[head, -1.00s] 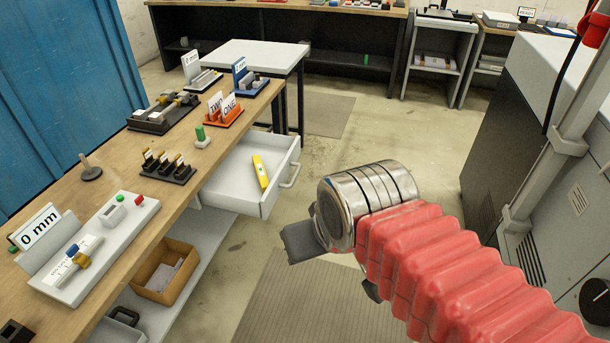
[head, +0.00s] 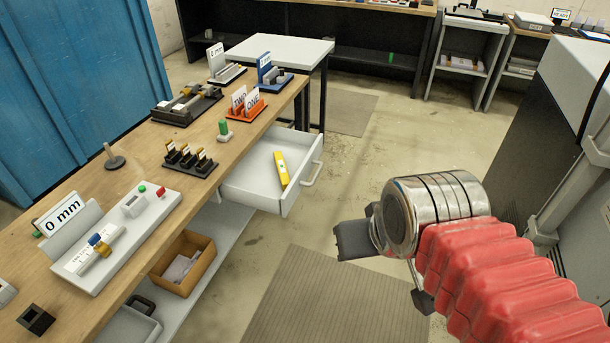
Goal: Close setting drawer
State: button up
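The setting drawer (head: 250,191) is a white drawer pulled out from under the wooden bench, on its right side. Its handle (head: 313,173) is on the front face, toward the right. A yellow tool (head: 281,169) lies inside it. My gripper (head: 352,240) is right of the drawer and nearer to me, apart from the handle. A dark finger shows at its left and another dark part below the metal wrist. I cannot tell how far the fingers are apart. Nothing is seen held.
The wooden bench (head: 140,206) carries a 0 mm gauge (head: 120,237), several black holders and an orange card stand (head: 244,110). A brown bin (head: 182,262) sits on the lower shelf. A grey machine (head: 520,150) stands at right. The floor between is clear.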

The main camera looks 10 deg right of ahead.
aim_at(254, 182)
jog(key=u, duration=0.05)
jog(key=i, duration=1)
jog(key=u, duration=0.15)
jog(key=k, duration=1)
jog(key=u, duration=0.6)
jog(key=i, duration=0.35)
jog(key=z, duration=0.05)
